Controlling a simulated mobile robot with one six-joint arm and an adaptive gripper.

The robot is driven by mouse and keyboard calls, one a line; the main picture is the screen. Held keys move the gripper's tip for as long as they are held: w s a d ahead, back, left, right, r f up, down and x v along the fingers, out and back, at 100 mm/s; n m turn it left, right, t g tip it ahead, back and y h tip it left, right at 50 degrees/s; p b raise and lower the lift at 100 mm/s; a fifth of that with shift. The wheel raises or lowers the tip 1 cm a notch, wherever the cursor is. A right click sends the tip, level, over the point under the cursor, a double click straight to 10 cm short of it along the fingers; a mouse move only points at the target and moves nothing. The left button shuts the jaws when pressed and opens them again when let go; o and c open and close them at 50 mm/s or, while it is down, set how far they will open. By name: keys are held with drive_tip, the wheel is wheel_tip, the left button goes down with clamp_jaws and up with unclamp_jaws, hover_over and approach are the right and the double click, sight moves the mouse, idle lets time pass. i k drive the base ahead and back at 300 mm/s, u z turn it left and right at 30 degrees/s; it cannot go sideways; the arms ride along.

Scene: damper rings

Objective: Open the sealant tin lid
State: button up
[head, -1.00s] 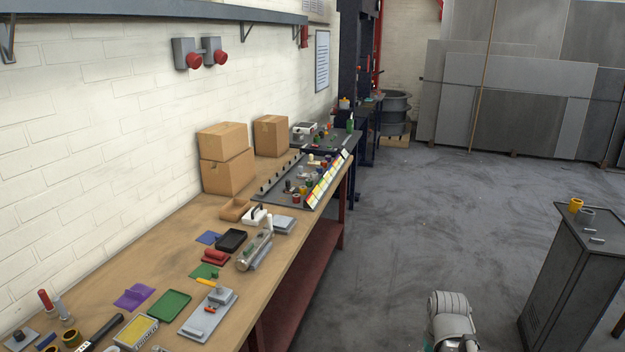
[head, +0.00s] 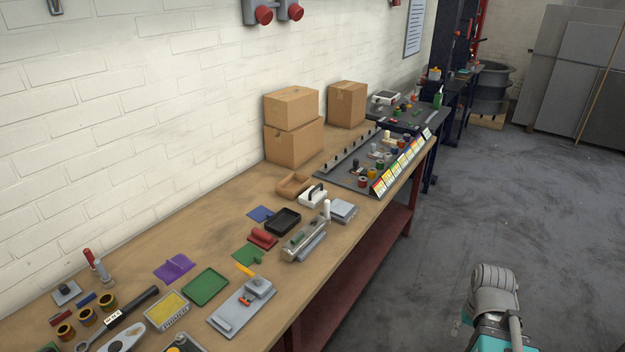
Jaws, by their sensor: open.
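I cannot pick out a sealant tin or its lid for sure at this distance. Several small coloured pots and parts stand on the dark rack board (head: 352,178) on the bench, too small to tell apart. More small items stand on the farther dark table (head: 412,118). A grey and teal part of my own arm shows at the lower right, over the floor and apart from the bench. My gripper's fingers are not visible.
The long wooden bench (head: 140,240) runs along the white wall. It holds two stacked cardboard boxes (head: 293,143), a third box (head: 346,104), a green tray (head: 206,287), a black tray (head: 283,221) and a grey fixture (head: 242,307). The floor (head: 450,220) to its right is clear.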

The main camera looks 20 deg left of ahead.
sight(314, 193)
drive_tip(key=u, duration=0.15)
drive_tip(key=i, duration=1.4)
drive_tip(key=u, duration=0.2)
